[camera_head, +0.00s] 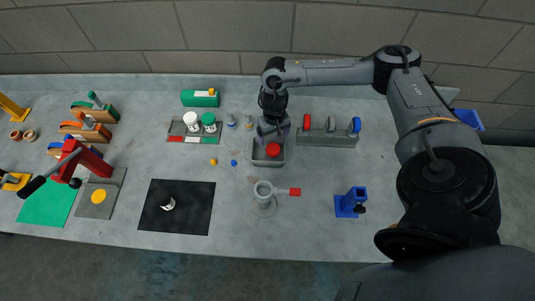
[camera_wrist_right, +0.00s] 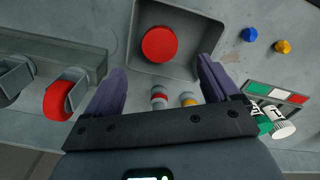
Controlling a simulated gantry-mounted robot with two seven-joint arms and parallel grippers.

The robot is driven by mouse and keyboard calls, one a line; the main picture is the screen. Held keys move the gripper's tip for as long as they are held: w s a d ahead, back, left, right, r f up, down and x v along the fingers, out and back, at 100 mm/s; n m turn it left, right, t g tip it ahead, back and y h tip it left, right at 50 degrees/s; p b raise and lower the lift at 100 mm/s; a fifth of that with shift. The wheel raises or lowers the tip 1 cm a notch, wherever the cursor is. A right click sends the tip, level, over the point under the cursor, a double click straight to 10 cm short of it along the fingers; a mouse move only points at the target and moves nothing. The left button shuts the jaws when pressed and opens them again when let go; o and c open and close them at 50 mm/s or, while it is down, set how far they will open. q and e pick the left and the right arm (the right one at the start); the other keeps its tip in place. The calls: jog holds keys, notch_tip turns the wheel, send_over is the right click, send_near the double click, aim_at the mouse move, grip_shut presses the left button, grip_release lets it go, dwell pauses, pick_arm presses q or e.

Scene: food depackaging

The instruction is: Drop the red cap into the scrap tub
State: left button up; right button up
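The red cap (camera_head: 273,149) is a round red disc inside the walls of the grey scrap tub (camera_head: 269,164). In the right wrist view the cap (camera_wrist_right: 159,44) shows whole, with bare tub floor around it, and the tub's rim (camera_wrist_right: 165,77) runs below it. My right gripper (camera_head: 272,136) is over the far side of the tub. In the right wrist view its two purple fingers (camera_wrist_right: 160,75) are wide apart with nothing between them, and the cap lies beyond the fingertips. My left gripper is not in view.
A rack with red, grey and blue round pieces (camera_head: 327,139) stands right of the tub. White and green-capped jars (camera_head: 191,121) stand left. Two small bottles (camera_head: 231,121) stand near the tub. A grey holder with a red handle (camera_head: 264,200) stands in front.

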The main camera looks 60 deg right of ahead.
notch_tip(320, 180, up, 11)
jog(key=p, duration=0.3)
dwell(0.5)
jog(key=shift+f, duration=0.15)
